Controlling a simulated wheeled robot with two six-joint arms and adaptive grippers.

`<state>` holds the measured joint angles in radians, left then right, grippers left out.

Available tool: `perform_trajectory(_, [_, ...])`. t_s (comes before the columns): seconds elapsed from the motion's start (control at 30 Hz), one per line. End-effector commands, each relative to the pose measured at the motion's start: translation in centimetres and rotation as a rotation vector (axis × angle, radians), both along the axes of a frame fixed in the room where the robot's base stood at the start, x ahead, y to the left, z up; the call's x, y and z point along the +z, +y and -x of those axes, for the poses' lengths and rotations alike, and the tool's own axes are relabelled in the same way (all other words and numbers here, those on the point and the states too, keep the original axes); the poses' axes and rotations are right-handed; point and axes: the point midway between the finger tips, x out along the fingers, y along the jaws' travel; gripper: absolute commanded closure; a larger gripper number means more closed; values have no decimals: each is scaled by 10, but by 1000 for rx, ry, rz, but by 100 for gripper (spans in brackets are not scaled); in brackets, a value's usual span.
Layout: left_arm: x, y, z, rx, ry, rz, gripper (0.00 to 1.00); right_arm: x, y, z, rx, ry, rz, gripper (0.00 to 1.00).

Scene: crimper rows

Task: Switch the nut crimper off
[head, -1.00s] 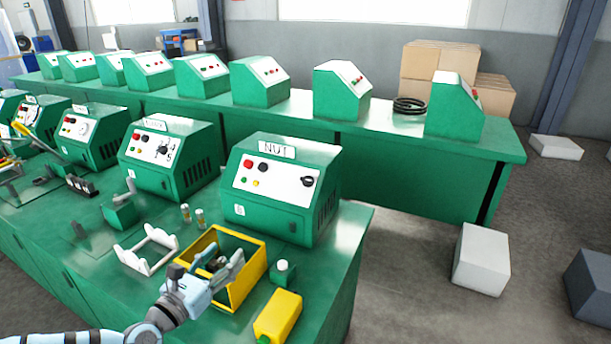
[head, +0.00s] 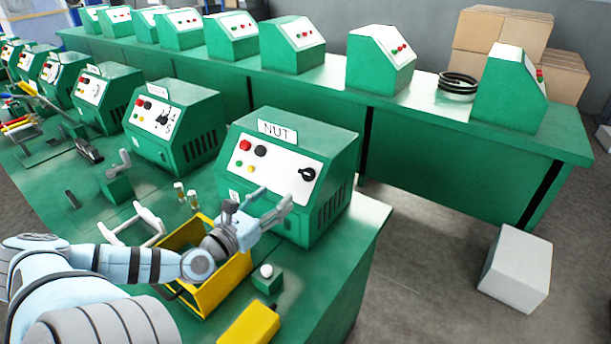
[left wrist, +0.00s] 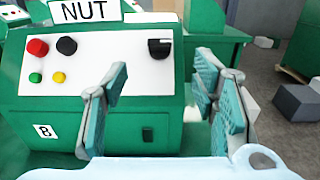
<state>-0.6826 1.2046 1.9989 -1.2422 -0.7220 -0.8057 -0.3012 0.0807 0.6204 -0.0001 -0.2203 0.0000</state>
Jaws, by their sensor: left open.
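The nut crimper (head: 290,175) is a green box with a white sloped panel and a NUT sign (head: 277,131) on top. Its panel holds a red button, a black button, small green and yellow buttons, and a black rotary knob (head: 307,174) at the right. In the left wrist view the knob (left wrist: 159,48) shows at the panel's upper right, beyond the fingers. My left gripper (head: 268,212) is open and empty, in front of the crimper's lower panel and apart from the knob. Its two fingers (left wrist: 165,98) stand spread in the left wrist view. My right gripper is out of view.
Other green crimpers (head: 172,125) stand to the left.

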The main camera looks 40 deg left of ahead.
Motion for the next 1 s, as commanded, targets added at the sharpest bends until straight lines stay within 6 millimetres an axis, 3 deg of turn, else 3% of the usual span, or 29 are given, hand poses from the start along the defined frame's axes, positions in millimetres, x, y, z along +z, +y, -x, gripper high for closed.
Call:
perform_trajectory(0.03, [-8, 2, -12, 2, -6, 0, 47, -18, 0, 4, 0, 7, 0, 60])
perform_trajectory(0.1, [-10, 4, -31, 2, -8, 1, 47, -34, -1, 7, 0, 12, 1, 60])
perform_trajectory(0.23, [-8, 7, -62, 1, -9, 3, 47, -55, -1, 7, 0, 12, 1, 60])
perform_trajectory(0.4, [1, 9, -91, -1, -10, 12, 47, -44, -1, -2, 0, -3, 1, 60])
perform_trajectory(0.5, [5, 14, -104, 5, 1, 9, 47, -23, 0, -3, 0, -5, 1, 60])
perform_trajectory(0.6, [3, 13, -113, 1, 1, 7, 47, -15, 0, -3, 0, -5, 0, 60])
perform_trajectory(0.97, [-2, 11, -119, -5, 0, 1, 47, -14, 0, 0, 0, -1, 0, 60])
perform_trajectory(1.0, [-2, 11, -119, -5, 0, 1, 53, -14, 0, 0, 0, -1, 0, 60])
